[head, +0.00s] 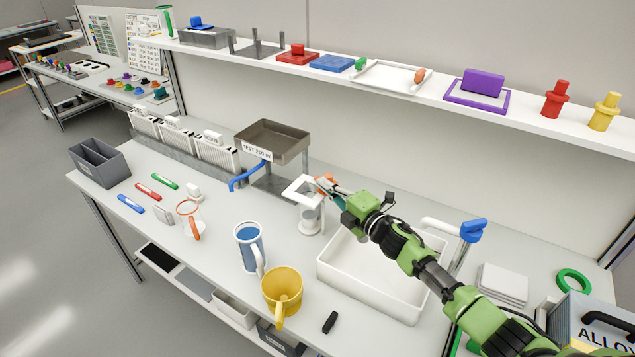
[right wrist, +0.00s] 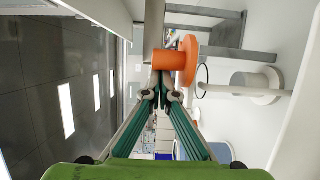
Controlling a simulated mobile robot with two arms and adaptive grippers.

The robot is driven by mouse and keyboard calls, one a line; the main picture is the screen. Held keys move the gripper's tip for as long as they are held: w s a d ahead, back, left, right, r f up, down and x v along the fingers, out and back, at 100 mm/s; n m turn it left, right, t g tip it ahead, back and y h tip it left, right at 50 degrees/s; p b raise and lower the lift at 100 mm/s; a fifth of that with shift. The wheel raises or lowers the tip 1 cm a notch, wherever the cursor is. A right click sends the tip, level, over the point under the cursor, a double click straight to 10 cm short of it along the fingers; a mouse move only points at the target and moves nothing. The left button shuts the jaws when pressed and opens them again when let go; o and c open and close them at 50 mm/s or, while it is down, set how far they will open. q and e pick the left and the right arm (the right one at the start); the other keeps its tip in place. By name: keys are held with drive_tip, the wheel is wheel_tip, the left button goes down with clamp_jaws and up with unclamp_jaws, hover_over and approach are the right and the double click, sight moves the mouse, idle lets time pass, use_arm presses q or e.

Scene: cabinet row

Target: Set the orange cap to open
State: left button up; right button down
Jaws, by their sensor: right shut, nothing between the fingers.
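The orange cap (head: 323,180) sits at the end of a white bent fixture (head: 301,192) in the middle of the bench, partly hidden by my right gripper (head: 336,192). In the right wrist view the cap (right wrist: 171,61) shows as a short orange cylinder with a wider disc on its right side. My right gripper (right wrist: 161,97) is shut and empty, its fingertips just below the cap in that view. I cannot tell whether they touch it. My left gripper is in neither view.
A white basin (head: 345,268) lies below my right arm, with a blue-handled tap (head: 472,231) on its right. A blue mug (head: 249,245) and a yellow mug (head: 282,288) stand in front. A shelf (head: 440,100) runs above.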

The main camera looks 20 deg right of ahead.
drive_tip(key=shift+w+d+f+b, duration=0.15)
drive_tip(key=shift+d+b, duration=0.65)
drive_tip(key=shift+d, duration=0.5)
drive_tip(key=shift+w+d+b, duration=0.2)
drive_tip(key=shift+d+b, duration=0.1)
drive_tip(key=shift+d, duration=0.2)
drive_tip(key=shift+w+d+b, duration=0.2)
drive_tip(key=shift+d+b, duration=0.1)
drive_tip(key=shift+d, duration=0.2)
drive_tip(key=shift+w+d, duration=0.1)
